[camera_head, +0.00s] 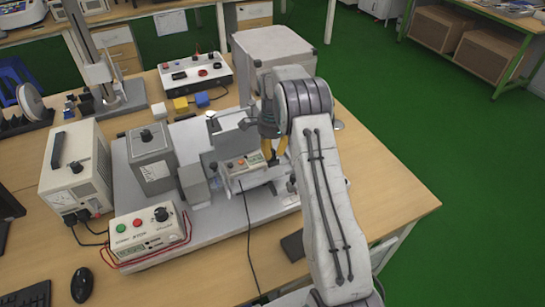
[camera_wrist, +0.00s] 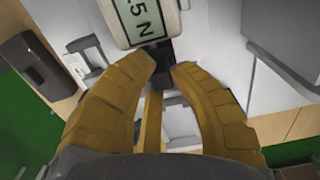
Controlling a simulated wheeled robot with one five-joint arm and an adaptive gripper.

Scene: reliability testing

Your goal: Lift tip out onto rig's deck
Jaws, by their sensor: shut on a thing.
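My gripper (camera_head: 274,153) is over the rig beside the cream gauge box (camera_head: 244,163). In the wrist view my two yellow fingers (camera_wrist: 165,68) curve in and close on a small dark piece, which looks like the tip (camera_wrist: 162,53). The piece shows just below the gauge box's "5 N" label (camera_wrist: 143,17). I cannot tell whether it touches the box. In the head view the fingers and arm hide the tip. The rig's pale grey deck (camera_head: 222,230) lies flat on the table.
A grey box with a knob (camera_head: 151,157) stands on the deck's left. A control box with red and green buttons (camera_head: 144,232) is at the front left. A cable (camera_head: 249,240) hangs in front. Bare wooden table (camera_head: 395,205) lies at the right.

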